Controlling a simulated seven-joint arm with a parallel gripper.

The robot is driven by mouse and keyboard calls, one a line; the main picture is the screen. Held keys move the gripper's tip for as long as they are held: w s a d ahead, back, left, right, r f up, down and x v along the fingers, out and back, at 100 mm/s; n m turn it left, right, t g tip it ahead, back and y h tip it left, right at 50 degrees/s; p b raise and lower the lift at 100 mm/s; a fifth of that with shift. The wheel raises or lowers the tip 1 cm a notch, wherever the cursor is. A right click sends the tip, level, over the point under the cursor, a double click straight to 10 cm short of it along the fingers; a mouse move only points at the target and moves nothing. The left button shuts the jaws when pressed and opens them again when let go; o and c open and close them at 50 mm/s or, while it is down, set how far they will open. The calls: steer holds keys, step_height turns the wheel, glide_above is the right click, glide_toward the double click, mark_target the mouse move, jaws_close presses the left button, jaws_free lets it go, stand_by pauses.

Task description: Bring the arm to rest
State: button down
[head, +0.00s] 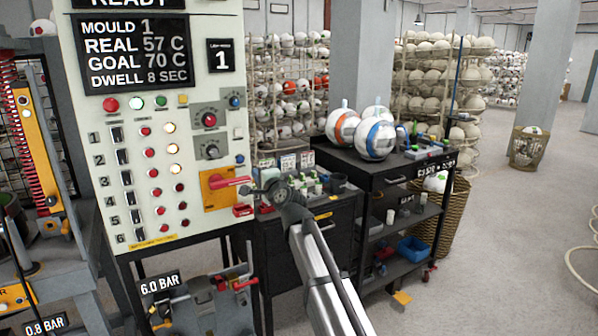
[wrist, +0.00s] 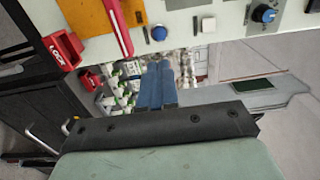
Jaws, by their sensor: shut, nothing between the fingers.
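My gripper (wrist: 158,70) shows in the wrist view with its two blue fingers together and nothing between them. In the head view my arm reaches up from the bottom edge, and its end is beside the lower right edge of the control panel (head: 120,195), near the red handle (head: 230,182) on its yellow plate. The fingers are too small to make out there. In the wrist view the red handle (wrist: 119,25) is above and to the left of the fingers. I cannot tell any contact with the panel.
The panel display (head: 132,52) reads real 57 C, goal 70 C. A black cart (head: 400,172) with several balls on top stands to the right, and a dark cabinet (head: 310,225) with small bottles is behind my arm. A wicker basket (head: 458,215) is beside the cart. Open floor lies far right.

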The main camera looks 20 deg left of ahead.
steer(key=s+d+f+n+g+h, duration=0.2)
steer(key=s+f+n+g, duration=0.3)
steer(key=f, duration=0.4)
steer(key=s+d+f+n+g+h, duration=0.2)
steer(key=s+f+n, duration=0.3)
steer(key=f+n, duration=0.3)
steer(key=s+d+f+g+h, duration=0.1)
steer(key=s+d+f+h, duration=0.15)
steer(key=d+f, duration=0.55)
steer(key=s+d+f+g+h, duration=0.2)
steer(key=s+d+f, duration=0.2)
steer(key=f, duration=0.8)
steer(key=s+d+f+g+h, duration=0.1)
steer(key=s+d+f+h, duration=0.15)
steer(key=d+f, duration=0.55)
steer(key=s+d+f+g+h, duration=0.2)
steer(key=s+d+f+g, duration=0.2)
steer(key=s+d+f, duration=1.25)
steer(key=s+d+f+m+g, duration=0.2)
steer(key=s+d+f, duration=0.4)
steer(key=s, duration=0.4)
steer(key=s+d+f+m+g, duration=0.2)
steer(key=s+d+f, duration=0.4)
steer(key=s, duration=0.4)
steer(key=shift+f+g, duration=0.3)
steer(key=shift+f, duration=0.15)
